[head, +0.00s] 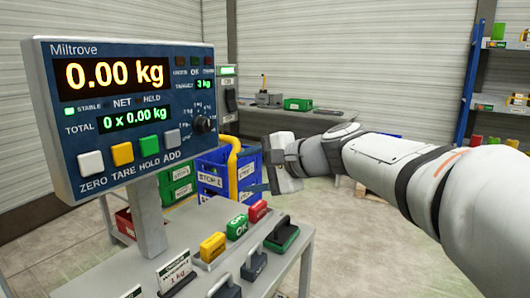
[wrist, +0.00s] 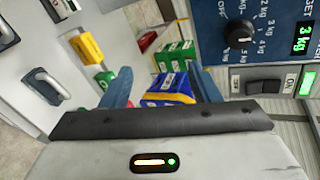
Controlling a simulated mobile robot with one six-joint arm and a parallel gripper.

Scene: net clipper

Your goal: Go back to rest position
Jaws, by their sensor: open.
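My gripper (head: 257,170) is held in the air, to the right of the scale display (head: 130,110) and above the far end of the grey bench. Its arm reaches in from the right of the head view. In the wrist view my gripper (wrist: 160,84) shows two blue-grey fingers spread apart. I see nothing held between them. A blue crate (wrist: 168,98) shows beyond the fingers, well apart from them. The fingertips are small and partly hidden in the head view.
The display reads 0.00 kg. A blue shelf rack (head: 470,85) stands at the far right. Floor is clear at centre right.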

